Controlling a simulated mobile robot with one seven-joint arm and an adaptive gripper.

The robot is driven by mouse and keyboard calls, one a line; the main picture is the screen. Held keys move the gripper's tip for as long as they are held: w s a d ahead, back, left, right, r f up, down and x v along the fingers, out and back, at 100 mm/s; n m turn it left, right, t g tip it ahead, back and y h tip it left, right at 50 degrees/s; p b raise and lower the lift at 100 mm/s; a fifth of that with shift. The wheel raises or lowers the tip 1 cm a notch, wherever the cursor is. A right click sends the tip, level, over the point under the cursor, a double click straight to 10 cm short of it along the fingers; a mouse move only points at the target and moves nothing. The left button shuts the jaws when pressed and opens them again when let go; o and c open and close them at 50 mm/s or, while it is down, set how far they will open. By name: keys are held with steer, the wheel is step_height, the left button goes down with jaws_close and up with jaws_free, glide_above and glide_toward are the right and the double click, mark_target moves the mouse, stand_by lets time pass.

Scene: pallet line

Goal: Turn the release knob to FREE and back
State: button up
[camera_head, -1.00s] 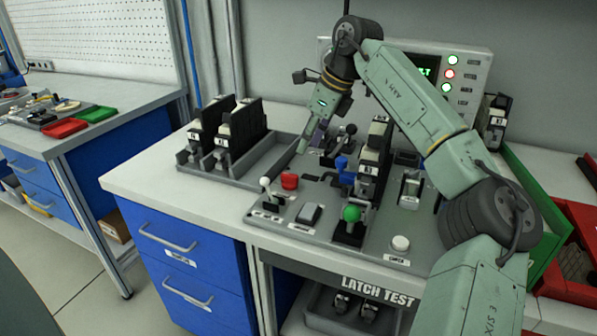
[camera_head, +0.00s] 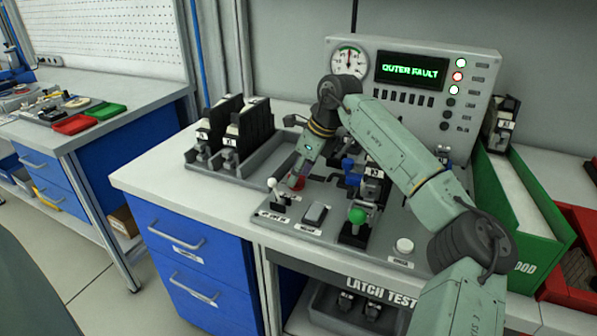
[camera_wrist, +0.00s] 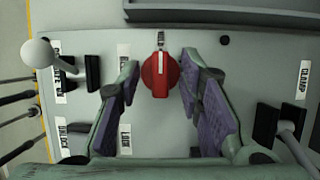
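The red release knob (camera_wrist: 160,74) stands on the grey panel in the wrist view, its white pointer line aimed at the top of the picture. In the head view the red knob (camera_head: 296,183) is partly hidden by my gripper (camera_head: 298,176). My gripper (camera_wrist: 158,108) is open in the wrist view, with one purple-padded finger on each side of the knob. A gap shows between the knob and each pad. The label by the pointer is too small to read.
A white-ball lever (camera_wrist: 38,54) stands left of the knob, also seen in the head view (camera_head: 272,184). A green-ball lever (camera_head: 356,215) and a white button (camera_head: 404,245) are nearer the front. The display (camera_head: 411,69) reads "OUTER FAULT".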

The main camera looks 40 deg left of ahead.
steer(key=shift+c, duration=0.5)
jaws_close()
steer(key=shift+m+b, duration=0.3)
steer(key=shift+b, duration=0.05)
steer(key=shift+f+m+t+b, duration=0.15)
steer(key=shift+m+t+b, duration=0.15)
steer(key=shift+m+b, duration=0.25)
steer(key=m+t+b, duration=0.1)
steer(key=m+b, duration=0.1)
steer(key=m, duration=0.1)
steer(key=shift+s+m+b, duration=0.1)
steer(key=shift+m+b, duration=0.15)
steer(key=shift+b, duration=0.05)
steer(key=m+t+b, duration=0.1)
steer(key=m+b, duration=0.1)
steer(key=m, duration=0.1)
steer(key=shift+s+t+h+b, duration=0.1)
steer(key=shift+t+h+b, duration=0.2)
steer(key=shift+m+t+h+b, duration=0.4)
steer(key=shift+m+b, duration=0.55)
steer(key=shift+m, duration=0.75)
